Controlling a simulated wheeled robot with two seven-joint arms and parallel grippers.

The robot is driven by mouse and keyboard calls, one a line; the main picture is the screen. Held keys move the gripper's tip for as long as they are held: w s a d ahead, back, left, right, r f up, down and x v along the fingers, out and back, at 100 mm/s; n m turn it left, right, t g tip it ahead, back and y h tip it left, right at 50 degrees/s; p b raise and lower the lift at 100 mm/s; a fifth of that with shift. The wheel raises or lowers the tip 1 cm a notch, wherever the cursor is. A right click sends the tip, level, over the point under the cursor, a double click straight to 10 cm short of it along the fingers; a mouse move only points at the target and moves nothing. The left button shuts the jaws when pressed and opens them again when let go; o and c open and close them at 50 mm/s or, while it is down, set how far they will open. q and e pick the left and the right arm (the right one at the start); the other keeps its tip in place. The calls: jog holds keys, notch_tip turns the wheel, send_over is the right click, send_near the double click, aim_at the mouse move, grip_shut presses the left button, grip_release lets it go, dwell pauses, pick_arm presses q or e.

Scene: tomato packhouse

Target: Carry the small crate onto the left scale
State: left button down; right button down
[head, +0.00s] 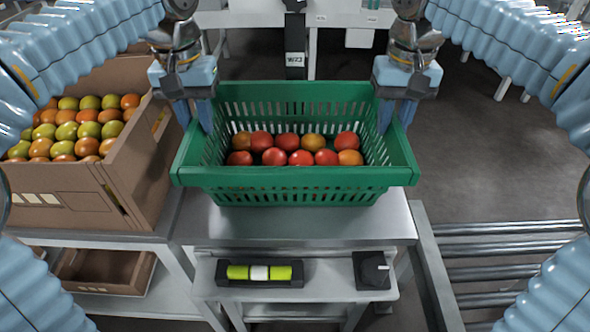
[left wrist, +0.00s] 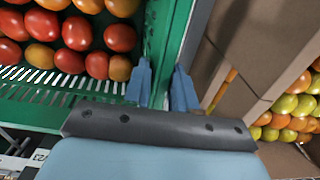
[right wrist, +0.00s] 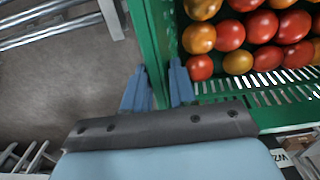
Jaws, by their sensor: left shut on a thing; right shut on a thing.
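The small crate (head: 290,178) is green, slatted and holds several red and orange tomatoes. In the head view it sits level in the middle, over a metal-topped stand (head: 300,225); I cannot tell whether it touches the top. My left gripper (head: 193,115) is shut on the crate's left wall, and the left wrist view shows its fingers on both sides of the green rim (left wrist: 160,75). My right gripper (head: 395,115) is shut on the right wall, with the rim (right wrist: 158,60) between its fingers in the right wrist view. I cannot make out which surface is the left scale.
A cardboard box (head: 80,195) of green and orange tomatoes stands close on the left. A lower shelf in front holds a black level-like block with yellow-green parts (head: 260,273) and a black box with a knob (head: 372,270). A roller conveyor (head: 510,250) lies at the right.

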pick_arm(q)
jog(key=c, duration=1.3)
grip_release()
jog(key=shift+d+f, duration=0.1)
jog(key=shift+d, duration=0.25)
pick_arm(e)
jog(key=c, duration=1.3)
grip_release()
jog(key=shift+a+f, duration=0.1)
jog(key=shift+a, duration=0.25)
pick_arm(q)
jog(key=o, duration=0.4)
jog(key=shift+s+a, duration=0.1)
jog(key=shift+a, duration=0.05)
pick_arm(e)
jog(key=o, duration=0.4)
jog(key=shift+d, duration=0.15)
pick_arm(q)
jog(key=shift+a, duration=0.1)
pick_arm(e)
jog(key=shift+d, duration=0.1)
pick_arm(q)
notch_tip(320, 180, up, 7)
jog(key=shift+f, duration=0.1)
jog(key=shift+r, duration=0.3)
pick_arm(e)
jog(key=shift+r, duration=0.25)
notch_tip(320, 180, up, 7)
jog(key=shift+r, duration=0.1)
jog(key=shift+s, duration=0.1)
